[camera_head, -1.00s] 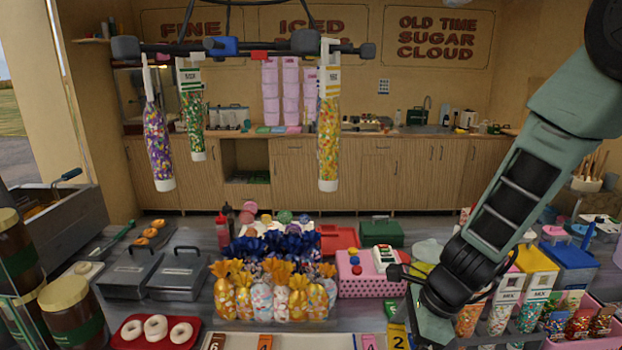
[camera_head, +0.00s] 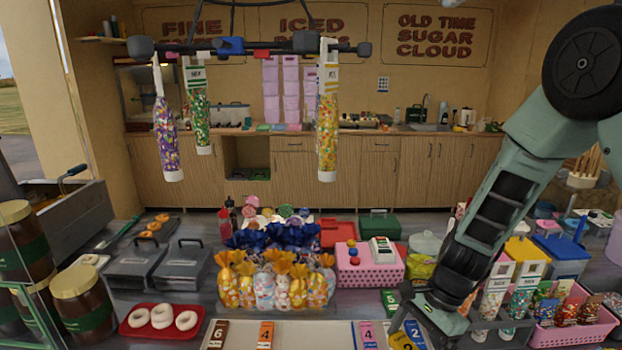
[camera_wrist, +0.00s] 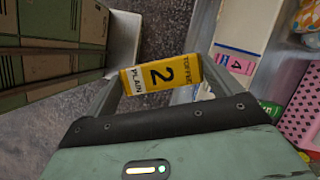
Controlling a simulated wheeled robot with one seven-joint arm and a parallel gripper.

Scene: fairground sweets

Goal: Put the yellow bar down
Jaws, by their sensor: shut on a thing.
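The yellow bar (camera_wrist: 160,74), marked "PLAIN 2 TOFFEE", lies crosswise between the fingers of my gripper (camera_wrist: 162,80) in the wrist view. My gripper is shut on it. In the head view the yellow bar (camera_head: 402,341) shows tilted at the bottom edge, partly cut off, below my gripper (camera_head: 408,322). In the wrist view the bar overlaps dark grey ground and the tray's edge.
Tall sweet tubes (camera_head: 490,298) stand close right of my gripper. Dark green boxes (camera_wrist: 50,50) are left in the wrist view.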

